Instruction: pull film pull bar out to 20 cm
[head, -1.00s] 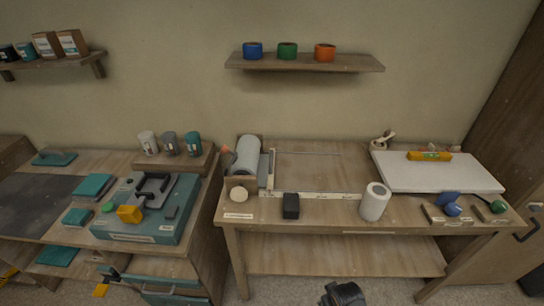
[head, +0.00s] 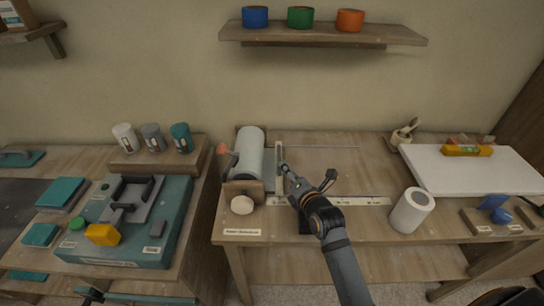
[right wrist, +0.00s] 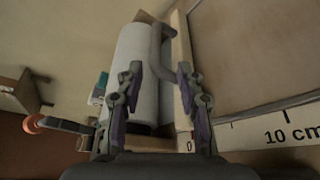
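The film roll (head: 248,160) is a pale cylinder in a wooden holder at the left of the right-hand bench. The pull bar (head: 279,168) is a light upright strip just right of the roll, near the 0 mark in the right wrist view (right wrist: 180,72). A grey curved handle (right wrist: 160,50) shows beside it. A pale ruler strip (head: 365,201) runs right along the bench, with a 10 cm mark in the right wrist view. My right gripper (head: 307,175) is open at the bar; its fingers (right wrist: 161,95) are apart, with the handle beyond and between them. My left gripper is not in view.
A white board (head: 475,172) lies at the right. A teal case (head: 170,225) sits on the left bench. The bench right of the bar is mostly clear.

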